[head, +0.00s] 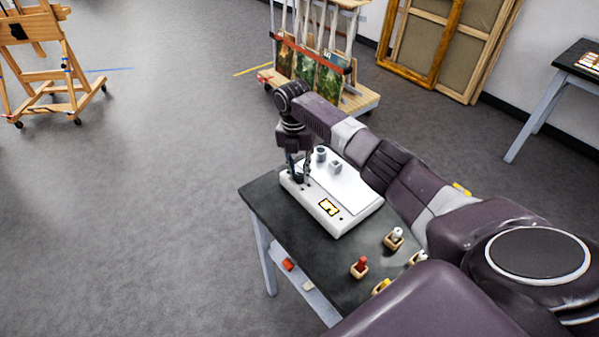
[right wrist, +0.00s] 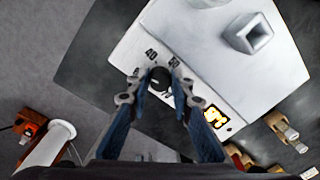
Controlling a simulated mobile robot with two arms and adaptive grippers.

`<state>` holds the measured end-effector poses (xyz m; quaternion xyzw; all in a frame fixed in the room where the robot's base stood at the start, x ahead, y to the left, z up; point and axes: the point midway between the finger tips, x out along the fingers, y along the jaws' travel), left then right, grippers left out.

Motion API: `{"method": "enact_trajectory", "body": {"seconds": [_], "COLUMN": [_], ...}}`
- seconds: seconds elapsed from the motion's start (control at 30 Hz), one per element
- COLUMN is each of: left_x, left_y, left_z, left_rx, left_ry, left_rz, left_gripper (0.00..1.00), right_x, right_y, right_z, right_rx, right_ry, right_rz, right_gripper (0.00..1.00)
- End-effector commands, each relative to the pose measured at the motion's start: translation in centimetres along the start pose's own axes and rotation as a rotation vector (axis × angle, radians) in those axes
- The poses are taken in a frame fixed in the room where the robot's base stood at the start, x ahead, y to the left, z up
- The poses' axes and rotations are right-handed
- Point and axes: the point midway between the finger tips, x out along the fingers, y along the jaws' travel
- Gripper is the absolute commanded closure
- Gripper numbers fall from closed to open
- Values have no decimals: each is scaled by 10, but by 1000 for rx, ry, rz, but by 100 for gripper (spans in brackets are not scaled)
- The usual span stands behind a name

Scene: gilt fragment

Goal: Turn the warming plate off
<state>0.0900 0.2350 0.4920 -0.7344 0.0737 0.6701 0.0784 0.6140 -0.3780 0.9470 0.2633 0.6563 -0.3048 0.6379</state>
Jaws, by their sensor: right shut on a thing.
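The warming plate (head: 350,187) is a white slab with a lit yellow display (head: 328,207) on its front face. It also fills much of the right wrist view (right wrist: 200,60). My right gripper (head: 299,180) points down at the plate's front left part. In the right wrist view its fingertips (right wrist: 160,74) are shut on a dark round knob (right wrist: 160,79), with the marks 40 and 50 beside it. The fingers hide part of the knob and its pointer. The display (right wrist: 212,115) is lit there too. My left gripper is not in view.
Open floor lies to the left.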

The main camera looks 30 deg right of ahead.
Motion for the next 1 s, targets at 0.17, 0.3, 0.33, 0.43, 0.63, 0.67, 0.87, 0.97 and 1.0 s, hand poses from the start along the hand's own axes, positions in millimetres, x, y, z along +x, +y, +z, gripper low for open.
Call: {"method": "enact_trajectory", "body": {"seconds": [0.17,0.3,0.33,0.43,0.63,0.67,0.87,0.97,1.0], "left_x": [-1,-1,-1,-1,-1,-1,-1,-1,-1], "left_y": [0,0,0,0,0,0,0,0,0], "left_z": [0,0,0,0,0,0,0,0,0], "left_rx": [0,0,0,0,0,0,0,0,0], "left_ry": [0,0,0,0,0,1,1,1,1], "left_rz": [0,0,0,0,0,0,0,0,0], "left_gripper": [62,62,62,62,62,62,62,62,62], "right_x": [-1,-1,-1,-1,0,0,0,0,0], "right_y": [0,0,0,1,1,1,1,1,1], "right_z": [0,0,0,0,0,0,0,0,-1], "right_rx": [-136,-218,-234,-273,-321,-325,-335,-334,-334], "right_ry": [-10,-16,-17,-19,-22,-22,-22,-22,-22], "right_rz": [2,1,1,2,2,2,2,2,2], "right_gripper": [100,100,100,100,100,100,100,100,100]}}
